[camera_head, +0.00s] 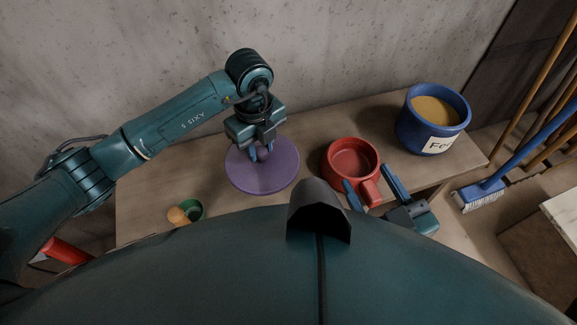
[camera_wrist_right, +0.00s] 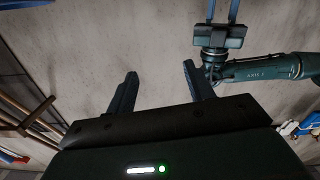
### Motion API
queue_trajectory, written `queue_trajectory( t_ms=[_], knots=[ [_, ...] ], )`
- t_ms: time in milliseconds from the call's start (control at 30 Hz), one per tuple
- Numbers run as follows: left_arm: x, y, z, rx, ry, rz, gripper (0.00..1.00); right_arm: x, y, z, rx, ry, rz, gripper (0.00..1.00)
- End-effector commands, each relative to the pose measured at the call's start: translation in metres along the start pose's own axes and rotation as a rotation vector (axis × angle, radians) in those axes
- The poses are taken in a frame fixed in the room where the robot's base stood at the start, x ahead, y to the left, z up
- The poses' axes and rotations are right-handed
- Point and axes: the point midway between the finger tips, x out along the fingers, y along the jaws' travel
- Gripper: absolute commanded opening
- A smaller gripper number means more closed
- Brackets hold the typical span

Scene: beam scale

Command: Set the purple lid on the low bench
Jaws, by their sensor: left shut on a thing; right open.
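The purple lid (camera_head: 275,177) is a flat round disc with a small knob, seen in the head view over the left-middle part of the wooden low bench (camera_head: 145,200). My left gripper (camera_head: 262,154) is above it, shut on the lid's knob. I cannot tell whether the lid touches the bench or hangs just above it. My right gripper (camera_head: 372,190) is open and empty, near the bench's front edge beside the red mug. In the right wrist view its two fingers (camera_wrist_right: 160,90) stand apart with nothing between them.
A red mug (camera_head: 350,160) stands right of the lid. A blue pot (camera_head: 428,125) with tan contents and a label is at the bench's right end. A blue broom (camera_head: 485,192) leans at the right.

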Motion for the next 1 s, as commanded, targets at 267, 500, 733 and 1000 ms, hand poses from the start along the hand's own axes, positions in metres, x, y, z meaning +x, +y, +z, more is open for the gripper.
queue_trajectory(
  t_ms=[267, 500, 733, 1000],
  knots=[
    [0.037, 0.000, 0.000, 0.002, 0.000, 0.000, 0.03, 0.001, -0.005, 0.001, -0.025, 0.076, -0.008, 0.53],
    [0.075, 0.001, 0.000, 0.003, 0.000, 0.002, 0.03, 0.001, -0.011, 0.000, -0.044, 0.158, -0.023, 0.53],
    [0.081, 0.000, 0.000, 0.004, 0.000, 0.000, 0.03, 0.000, -0.012, -0.003, -0.046, 0.176, -0.026, 0.53],
    [0.084, 0.001, 0.000, 0.005, 0.000, 0.001, 0.30, 0.000, -0.012, -0.002, -0.042, 0.174, -0.026, 0.53]
  ],
)
